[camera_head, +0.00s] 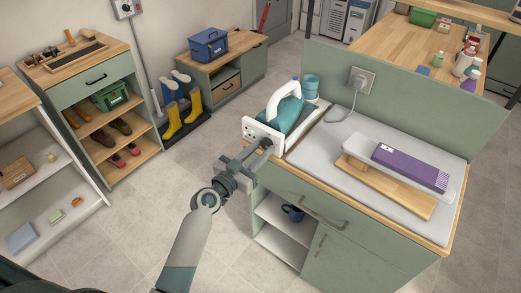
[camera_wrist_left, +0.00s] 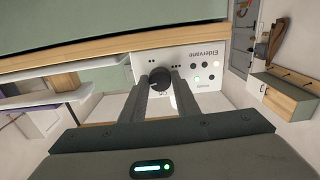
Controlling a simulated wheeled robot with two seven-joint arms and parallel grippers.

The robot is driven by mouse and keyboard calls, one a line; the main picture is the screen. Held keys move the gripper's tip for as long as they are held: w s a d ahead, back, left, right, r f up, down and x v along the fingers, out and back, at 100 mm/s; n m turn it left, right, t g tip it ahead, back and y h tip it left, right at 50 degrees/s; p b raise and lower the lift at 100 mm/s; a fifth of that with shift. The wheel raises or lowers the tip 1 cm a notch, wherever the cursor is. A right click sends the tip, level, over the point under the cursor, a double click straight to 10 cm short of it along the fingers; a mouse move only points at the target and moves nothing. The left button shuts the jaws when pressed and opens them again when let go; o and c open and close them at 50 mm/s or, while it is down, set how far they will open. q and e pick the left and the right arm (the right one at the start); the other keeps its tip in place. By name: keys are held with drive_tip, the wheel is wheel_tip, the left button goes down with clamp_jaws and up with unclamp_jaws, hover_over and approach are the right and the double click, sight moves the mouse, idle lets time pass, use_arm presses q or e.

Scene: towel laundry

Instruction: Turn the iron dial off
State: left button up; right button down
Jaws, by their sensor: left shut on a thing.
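The iron (camera_head: 289,110), teal with a white handle, stands at the left end of the ironing counter. A white control panel (camera_head: 251,128) sits at the counter's edge in front of it; the wrist view shows the panel (camera_wrist_left: 211,60) upside down, with "Eldervane" lettering and small lights, some green. My left gripper (camera_head: 264,146) is at the panel. In the left wrist view its fingers (camera_wrist_left: 160,86) are closed around the black round dial (camera_wrist_left: 160,77). The dial's pointer mark cannot be made out. My right gripper is not in view.
A wall socket (camera_head: 361,80) with a cord is on the green back panel.

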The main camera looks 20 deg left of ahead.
use_arm(q)
drive_tip(key=shift+n, duration=0.3)
drive_tip(key=n, duration=0.7)
drive_tip(key=shift+d+p, duration=0.1)
drive_tip(key=shift+p, duration=0.2)
drive_tip(key=n, duration=0.4)
drive_tip(key=shift+n+p, duration=0.3)
drive_tip(key=shift+p, duration=0.1)
drive_tip(key=shift+n+p, duration=0.35)
drive_tip(key=shift+n, duration=1.45)
drive_tip(key=o, duration=1)
drive_tip(key=shift+o, duration=0.2)
